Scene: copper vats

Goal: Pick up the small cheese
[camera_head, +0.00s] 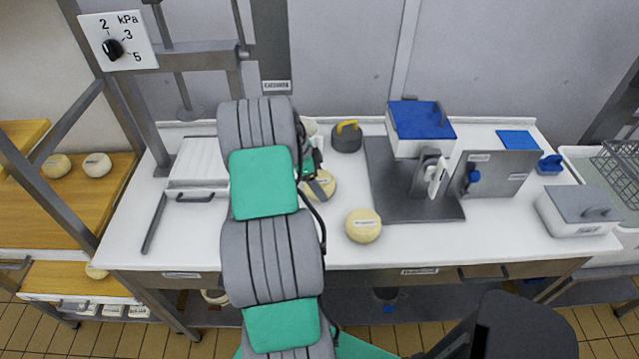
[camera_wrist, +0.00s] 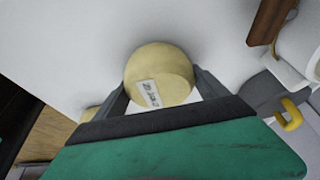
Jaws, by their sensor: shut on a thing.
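A small pale-yellow cheese (camera_wrist: 158,72) with a white label sits between the two fingers of my gripper (camera_wrist: 161,90) in the wrist view. The fingers are shut on its sides. In the head view this cheese (camera_head: 325,187) is partly hidden by my gripper (camera_head: 312,183) and arm, over the white worktop. I cannot tell whether it touches the worktop. A second round cheese (camera_head: 363,226) with a label stands on the worktop, to the right and nearer the front edge. Part of a pale-yellow thing (camera_wrist: 90,114) shows beside the left finger in the wrist view.
On the white worktop (camera_head: 290,250), a dark weight with a yellow handle (camera_head: 347,137) stands behind the held cheese. A slicer with a grey base (camera_head: 400,205) and a blue-lidded box (camera_head: 420,125) are to the right. A press frame (camera_head: 130,130) is left. More cheeses (camera_head: 97,164) lie on wooden shelves.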

